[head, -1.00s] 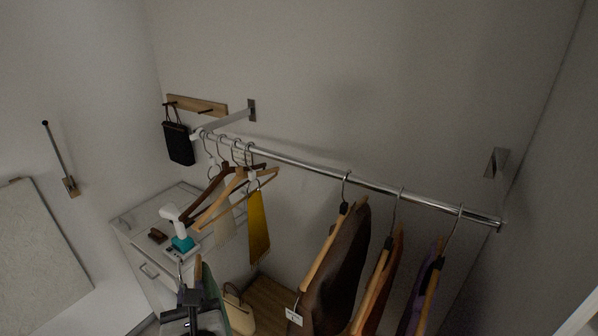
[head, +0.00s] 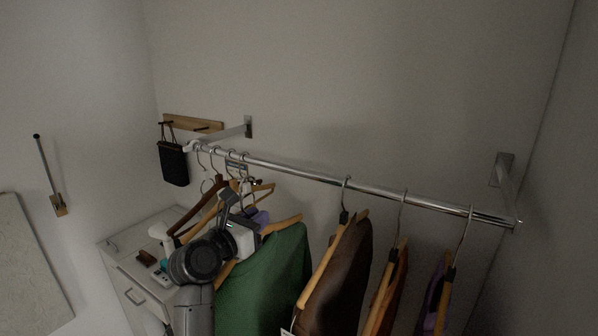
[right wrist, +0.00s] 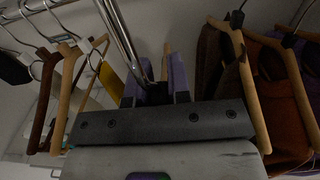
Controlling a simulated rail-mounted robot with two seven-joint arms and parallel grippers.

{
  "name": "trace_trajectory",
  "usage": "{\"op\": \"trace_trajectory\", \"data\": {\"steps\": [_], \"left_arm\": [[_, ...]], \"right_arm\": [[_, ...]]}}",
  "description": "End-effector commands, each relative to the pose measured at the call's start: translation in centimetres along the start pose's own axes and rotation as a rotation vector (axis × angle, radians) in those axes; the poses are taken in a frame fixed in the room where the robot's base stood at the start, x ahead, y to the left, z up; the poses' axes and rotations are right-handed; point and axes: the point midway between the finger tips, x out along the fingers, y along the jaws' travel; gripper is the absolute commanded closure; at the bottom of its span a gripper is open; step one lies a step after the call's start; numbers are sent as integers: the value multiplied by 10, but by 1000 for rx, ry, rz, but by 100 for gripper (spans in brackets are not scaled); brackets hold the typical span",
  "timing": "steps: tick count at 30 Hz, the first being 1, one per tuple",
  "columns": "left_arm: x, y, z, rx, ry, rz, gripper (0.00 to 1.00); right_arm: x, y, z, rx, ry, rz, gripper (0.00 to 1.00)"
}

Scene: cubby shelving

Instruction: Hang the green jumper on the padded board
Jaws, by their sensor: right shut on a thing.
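The green jumper (head: 265,285) hangs on a wooden hanger (head: 282,224) in the head view, in front of the rail. My right gripper (head: 256,217) is shut on this hanger near its neck. In the right wrist view, the purple fingers (right wrist: 160,82) close around a thin wooden part; the jumper itself is hidden there. The hanger's hook cannot be made out. A pale board (head: 28,275), which looks like the padded board, is at the far left and cut by the picture edge. My left gripper is not in view.
A chrome rail (head: 330,180) carries empty hangers on its left and a brown garment (head: 340,275) close right of the jumper. A white drawer unit (head: 125,262) stands left. A rod on a wooden block (head: 58,205) is fixed to the left wall. A black bag (head: 173,163) hangs at the back.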

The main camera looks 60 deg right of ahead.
Motion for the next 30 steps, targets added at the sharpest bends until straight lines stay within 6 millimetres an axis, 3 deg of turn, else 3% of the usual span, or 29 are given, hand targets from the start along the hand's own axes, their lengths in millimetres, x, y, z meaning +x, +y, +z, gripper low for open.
{"op": "trace_trajectory", "data": {"steps": [17,23,30], "left_arm": [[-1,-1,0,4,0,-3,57],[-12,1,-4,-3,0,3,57],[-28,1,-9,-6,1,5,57]], "right_arm": [[8,0,3,4,-2,-14,100],[39,-1,6,4,-1,-14,100],[94,-2,6,2,-4,-15,100]]}}
